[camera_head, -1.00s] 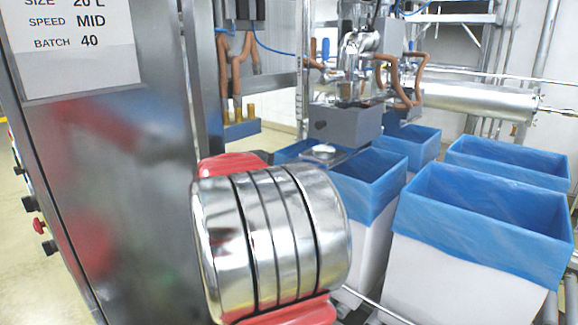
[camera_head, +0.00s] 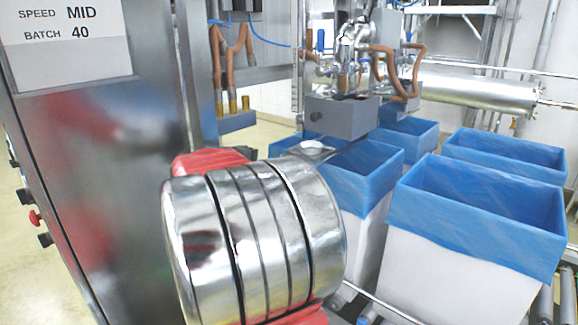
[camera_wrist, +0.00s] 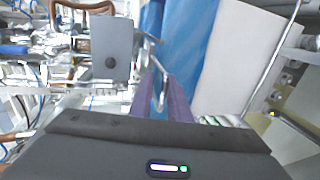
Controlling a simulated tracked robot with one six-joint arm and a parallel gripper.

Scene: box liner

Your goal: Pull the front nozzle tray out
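The front nozzle tray appears as a thin metal plate (camera_head: 338,158) under a grey nozzle block (camera_head: 340,118), above a blue-lined box. A small pale round piece (camera_head: 312,148) sits at its near end. In the wrist view, the grey block (camera_wrist: 111,50) with a dark knob is at upper left. A thin bent metal bar (camera_wrist: 157,66) stands just beyond my gripper (camera_wrist: 160,80); I cannot tell whether it belongs to the tray. My two purple fingers are apart, with a gap between them. My silver and red arm hides my gripper in the head view.
Several white boxes with blue liners (camera_head: 480,210) stand at right and behind the tray. A steel cabinet (camera_head: 110,190) with a label and red button fills the left. Copper-coloured hoses (camera_head: 385,65) and a steel cylinder (camera_head: 478,90) are at the back. Rails run low at right.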

